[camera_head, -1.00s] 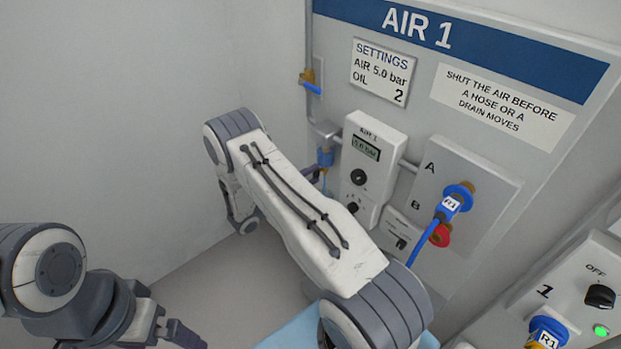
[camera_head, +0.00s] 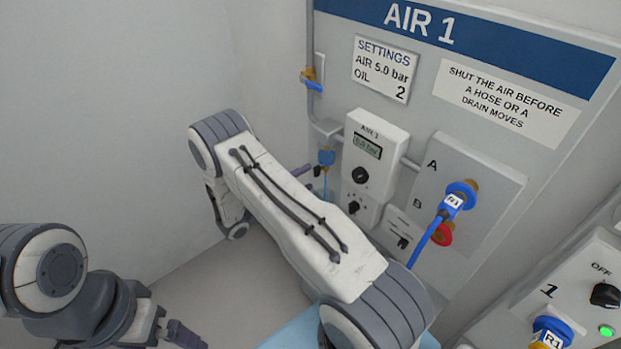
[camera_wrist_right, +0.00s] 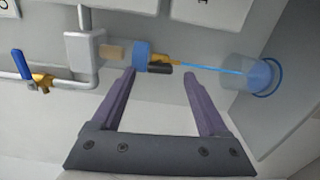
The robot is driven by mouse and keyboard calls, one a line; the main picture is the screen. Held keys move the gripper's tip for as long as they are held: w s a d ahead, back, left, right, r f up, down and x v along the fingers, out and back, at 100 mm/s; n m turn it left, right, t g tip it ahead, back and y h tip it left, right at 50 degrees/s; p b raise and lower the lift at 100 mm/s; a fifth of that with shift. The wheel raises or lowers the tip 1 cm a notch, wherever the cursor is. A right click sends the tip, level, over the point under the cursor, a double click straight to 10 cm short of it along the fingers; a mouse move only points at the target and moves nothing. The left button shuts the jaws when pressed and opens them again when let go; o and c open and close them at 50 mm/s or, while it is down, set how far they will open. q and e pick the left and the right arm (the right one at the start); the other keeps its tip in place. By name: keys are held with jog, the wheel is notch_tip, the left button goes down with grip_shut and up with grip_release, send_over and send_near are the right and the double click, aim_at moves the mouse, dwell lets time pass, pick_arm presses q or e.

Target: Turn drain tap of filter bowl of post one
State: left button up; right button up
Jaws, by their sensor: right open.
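The filter bowl (camera_head: 326,158) with its blue collar hangs under a grey block on the air pipe of the AIR 1 panel. The right wrist view shows the bowl (camera_wrist_right: 130,52) and its brass drain tap (camera_wrist_right: 168,58) with a short black lever (camera_wrist_right: 160,69), which looks roughly in line with the bowl. My right gripper (camera_wrist_right: 160,74) is open, with its purple fingertips either side of the tap lever and nothing held. In the head view my right gripper (camera_head: 303,170) is partly hidden by its arm. My left gripper (camera_head: 183,335) is at the lower left, away from the panel.
A thin blue tube runs from the tap to a clear cup (camera_wrist_right: 247,78). A blue-handled valve (camera_head: 312,82) is on the pipe above. A regulator box (camera_head: 373,150) stands right of the bowl, then a blue hose (camera_head: 423,243). The floor at left is clear.

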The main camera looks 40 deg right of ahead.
jog(key=a+b, duration=0.2)
jog(key=a, duration=0.5)
jog(key=shift+s+a, duration=0.15)
jog(key=shift+s, duration=0.15)
jog(key=s+a+r+n+y, duration=0.2)
jog(key=s+a+r+y, duration=0.2)
jog(key=s+a+y, duration=0.2)
jog(key=s+a+r+n+y, duration=0.2)
jog(key=s+a+r+y, duration=0.3)
jog(key=s+a, duration=0.5)
jog(key=s+a+r+n+g+y, duration=0.1)
jog(key=s+a+r+y, duration=0.3)
jog(key=s+a+y, duration=0.4)
jog(key=shift+s+a+r+n, duration=0.4)
jog(key=shift+s+a, duration=0.1)
jog(key=shift+s, duration=0.7)
jog(key=shift+d, duration=0.1)
